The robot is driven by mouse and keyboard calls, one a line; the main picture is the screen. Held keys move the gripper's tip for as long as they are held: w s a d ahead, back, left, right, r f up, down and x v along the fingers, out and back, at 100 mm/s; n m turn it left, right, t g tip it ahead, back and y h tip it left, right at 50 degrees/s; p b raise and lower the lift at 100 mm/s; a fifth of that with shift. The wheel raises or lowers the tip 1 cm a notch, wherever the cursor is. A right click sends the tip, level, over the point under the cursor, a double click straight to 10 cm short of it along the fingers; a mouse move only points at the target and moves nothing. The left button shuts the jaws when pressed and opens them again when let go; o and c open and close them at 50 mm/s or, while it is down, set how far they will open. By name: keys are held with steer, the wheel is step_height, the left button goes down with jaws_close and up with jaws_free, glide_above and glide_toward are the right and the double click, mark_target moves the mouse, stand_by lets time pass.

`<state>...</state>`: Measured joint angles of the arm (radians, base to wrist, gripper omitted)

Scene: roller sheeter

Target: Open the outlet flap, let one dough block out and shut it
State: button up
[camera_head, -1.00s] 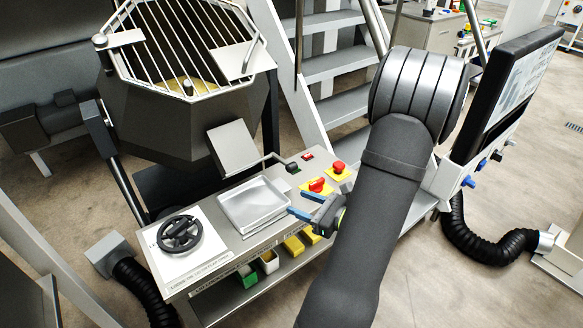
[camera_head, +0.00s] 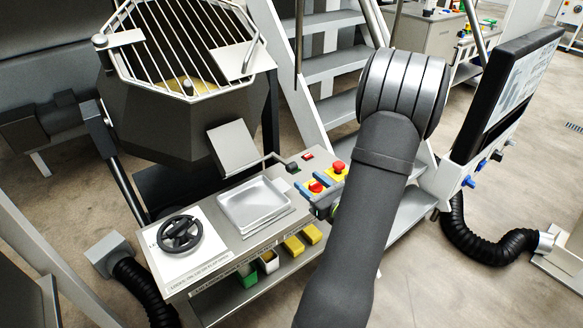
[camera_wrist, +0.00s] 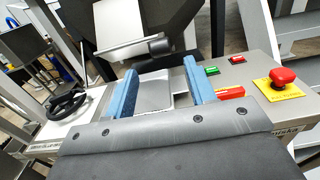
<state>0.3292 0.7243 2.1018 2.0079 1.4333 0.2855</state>
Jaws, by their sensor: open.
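The outlet flap (camera_head: 233,145) is a flat grey plate hanging at the front of the dark hopper (camera_head: 170,115). A thin bar (camera_head: 265,160) runs from its lower right side. In the wrist view the flap (camera_wrist: 118,25) shows ahead, with a dark cylindrical handle (camera_wrist: 148,48) at its lower edge. My gripper (camera_head: 313,183) is open, its two blue fingers over the panel's right part, near the red knob. In the wrist view my gripper (camera_wrist: 160,70) is empty and apart from the handle. Pale dough (camera_head: 178,86) shows through the hopper grate. The tray (camera_head: 252,203) below the flap looks empty.
A red emergency button (camera_head: 339,167) on yellow and a red knob (camera_head: 316,187) sit close to my fingers. Green and red buttons lie behind them. A black handwheel (camera_head: 180,233) is at the panel's left. A screen (camera_head: 508,90) stands at right.

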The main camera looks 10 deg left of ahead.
mark_target(294, 170)
steer(key=x, duration=0.8)
steer(key=shift+w+a, duration=0.25)
steer(key=shift+a, duration=0.05)
jaws_close()
